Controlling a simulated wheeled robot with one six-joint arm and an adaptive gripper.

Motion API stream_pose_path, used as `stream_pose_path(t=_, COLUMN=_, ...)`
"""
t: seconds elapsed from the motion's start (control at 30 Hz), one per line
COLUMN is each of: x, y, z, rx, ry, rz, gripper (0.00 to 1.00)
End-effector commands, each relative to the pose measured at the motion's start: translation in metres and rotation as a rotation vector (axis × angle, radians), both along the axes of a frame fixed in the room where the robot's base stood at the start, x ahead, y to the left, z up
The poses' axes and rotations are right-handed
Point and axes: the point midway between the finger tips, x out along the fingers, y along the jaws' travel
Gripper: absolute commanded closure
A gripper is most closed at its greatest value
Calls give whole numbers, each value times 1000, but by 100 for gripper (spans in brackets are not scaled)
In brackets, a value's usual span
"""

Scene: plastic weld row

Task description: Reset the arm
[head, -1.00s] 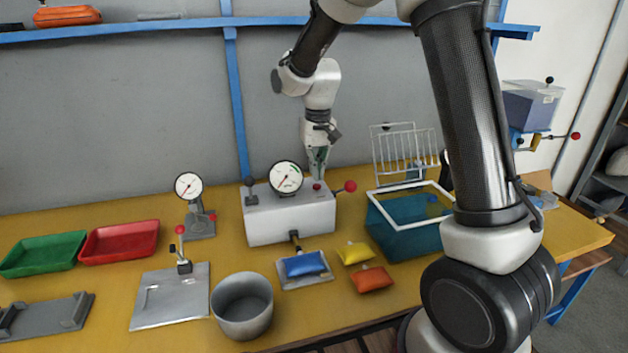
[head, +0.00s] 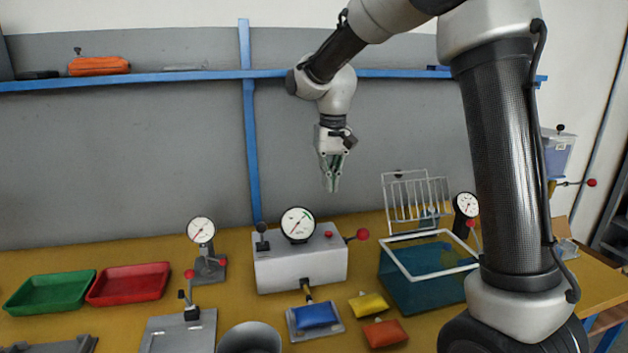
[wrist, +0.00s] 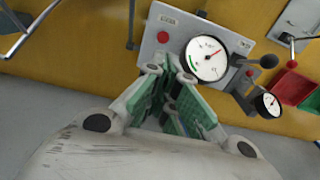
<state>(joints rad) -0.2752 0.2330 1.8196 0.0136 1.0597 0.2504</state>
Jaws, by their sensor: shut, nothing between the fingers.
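My gripper (head: 331,186) hangs fingers-down in the head view, in the air above and behind the grey machine box with a gauge (head: 300,270). Its green-padded fingers are shut and hold nothing. In the wrist view my gripper (wrist: 183,128) shows at the bottom centre, with the gauge box (wrist: 190,52) beyond it. My gripper is apart from the box and the bench.
On the yellow bench (head: 240,312) stand a green tray (head: 48,294), a red tray (head: 128,285), a small gauge stand (head: 205,260), a grey pot (head: 250,340), blue (head: 315,316), yellow (head: 369,304) and orange (head: 385,333) pouches, and a teal tank (head: 425,288). A blue shelf rail (head: 180,77) runs behind.

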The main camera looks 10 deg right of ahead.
Motion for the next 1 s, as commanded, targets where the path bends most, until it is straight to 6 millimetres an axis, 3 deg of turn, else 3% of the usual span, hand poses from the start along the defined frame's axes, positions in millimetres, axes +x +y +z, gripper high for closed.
stream_pose_path(t=0.07, x=-7, y=-2, z=-10, rx=-6, ry=15, rz=42, gripper=100)
stream_pose_path(t=0.17, x=-39, y=-12, z=-22, rx=-17, ry=49, rz=92, gripper=100)
stream_pose_path(t=0.5, x=-168, y=-80, z=10, rx=-9, ry=-43, rz=127, gripper=100)
stream_pose_path(t=0.7, x=-238, y=-111, z=20, rx=-7, ry=-146, rz=87, gripper=100)
stream_pose_path(t=0.83, x=-272, y=-125, z=23, rx=-8, ry=-220, rz=45, gripper=100)
stream_pose_path(t=1.0, x=-292, y=-135, z=35, rx=-10, ry=-312, rz=0, gripper=100)
